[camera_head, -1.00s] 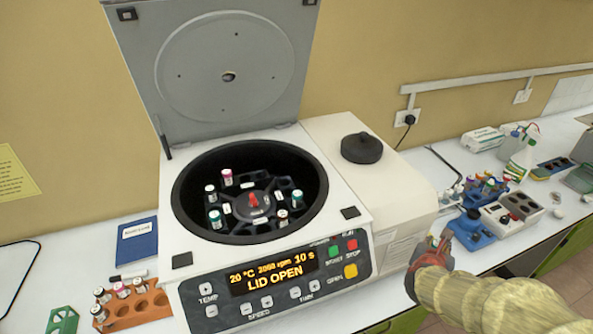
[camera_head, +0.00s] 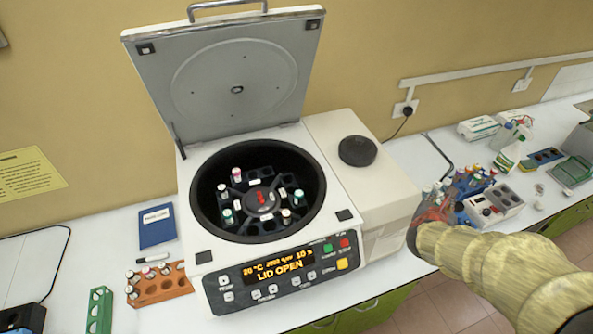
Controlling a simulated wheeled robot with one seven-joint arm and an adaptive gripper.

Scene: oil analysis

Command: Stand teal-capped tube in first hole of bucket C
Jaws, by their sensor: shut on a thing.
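The open centrifuge (camera_head: 336,194) stands in the middle, its rotor (camera_head: 262,201) inside the dark bowl. Two teal-capped tubes sit in the rotor, one at left (camera_head: 227,215) and one at right (camera_head: 299,194). A pink-capped tube (camera_head: 237,176) and tubes with pale or brownish caps also stand there. Bucket letters and the order of holes are too small to read. My gripper (camera_head: 430,218) is right of the centrifuge, outside the bowl and in front of the blue equipment. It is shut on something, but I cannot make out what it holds.
The lid (camera_head: 237,85) stands upright behind the bowl. An orange rack (camera_head: 168,292) with several tubes and a green rack (camera_head: 99,309) are at left front, near a blue book (camera_head: 157,226). A grey block with dark wells (camera_head: 507,200) and a spray bottle (camera_head: 508,158) are at right.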

